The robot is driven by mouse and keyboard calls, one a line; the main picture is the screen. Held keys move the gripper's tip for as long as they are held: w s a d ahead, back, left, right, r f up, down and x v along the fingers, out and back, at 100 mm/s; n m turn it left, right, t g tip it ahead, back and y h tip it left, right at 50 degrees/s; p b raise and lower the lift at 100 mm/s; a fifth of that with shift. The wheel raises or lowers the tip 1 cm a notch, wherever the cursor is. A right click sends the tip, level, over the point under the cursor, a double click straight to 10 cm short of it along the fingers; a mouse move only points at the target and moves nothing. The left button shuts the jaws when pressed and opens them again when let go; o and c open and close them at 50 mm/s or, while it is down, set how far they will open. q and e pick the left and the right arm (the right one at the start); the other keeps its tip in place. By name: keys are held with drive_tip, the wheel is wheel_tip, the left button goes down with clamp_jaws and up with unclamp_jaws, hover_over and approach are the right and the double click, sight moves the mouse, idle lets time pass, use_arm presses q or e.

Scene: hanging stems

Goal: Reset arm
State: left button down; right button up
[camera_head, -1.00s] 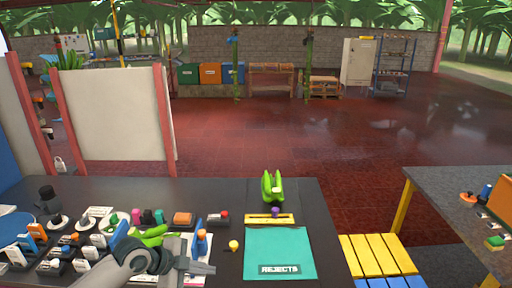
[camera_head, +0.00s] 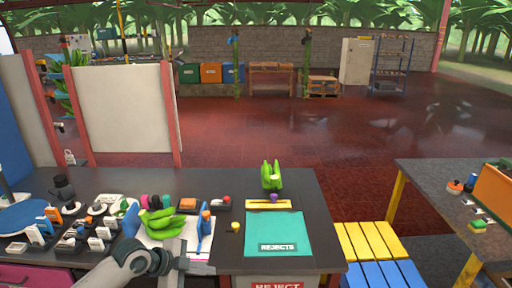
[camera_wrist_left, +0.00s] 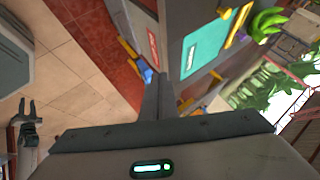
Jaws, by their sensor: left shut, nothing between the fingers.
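My left gripper (camera_head: 174,262) is at the front edge of the dark bench (camera_head: 330,240), just in front of a white mat with a bunch of green bananas (camera_head: 162,224). Its fingers are together and hold nothing; they also show in the left wrist view (camera_wrist_left: 158,98). A two-pronged grey part at the left of that view looks like my right gripper (camera_wrist_left: 27,108), with its prongs apart and nothing between them. It is out of the head view.
A teal rejects mat (camera_head: 275,236) lies on the bench, with a yellow-edged strip and another green banana bunch (camera_head: 271,176) behind it. Several small tools and labelled stands crowd the bench's left. A yellow and blue slatted stand (camera_head: 372,245) and another table (camera_head: 440,185) are at right.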

use_arm(q)
drive_tip(key=a+f+n+t+y+b, duration=0.15)
drive_tip(key=a+f+n, duration=0.25)
drive_tip(key=f, duration=0.9)
drive_tip(key=a+f+n+y+b, duration=0.2)
drive_tip(key=a+f+n, duration=0.15)
drive_tip(key=f, duration=0.85)
drive_tip(key=s+a+f+n+g+y+b, duration=0.1)
drive_tip(key=s+a+f+n, duration=0.1)
drive_tip(key=s+f, duration=0.6)
drive_tip(key=s+a+f+n+g+y+b, duration=0.1)
drive_tip(key=s+a+f+n, duration=0.25)
drive_tip(key=f, duration=0.85)
drive_tip(key=s+f+n+g+y+b, duration=0.1)
drive_tip(key=s+f, duration=0.6)
drive_tip(key=s, duration=0.3)
drive_tip(key=s+f+n+b, duration=0.1)
drive_tip(key=s+f, duration=0.7)
drive_tip(key=s, duration=0.1)
drive_tip(key=s+d+f+n+g+b, duration=0.1)
drive_tip(key=s+f, duration=0.3)
drive_tip(key=s, duration=0.9)
drive_tip(key=s+f+n+g, duration=0.1)
drive_tip(key=s+f, duration=0.3)
drive_tip(key=s, duration=0.9)
drive_tip(key=shift+s+d+g+y+b, duration=0.35)
drive_tip(key=shift+s+d+g+y, duration=0.1)
drive_tip(key=shift+g, duration=0.1)
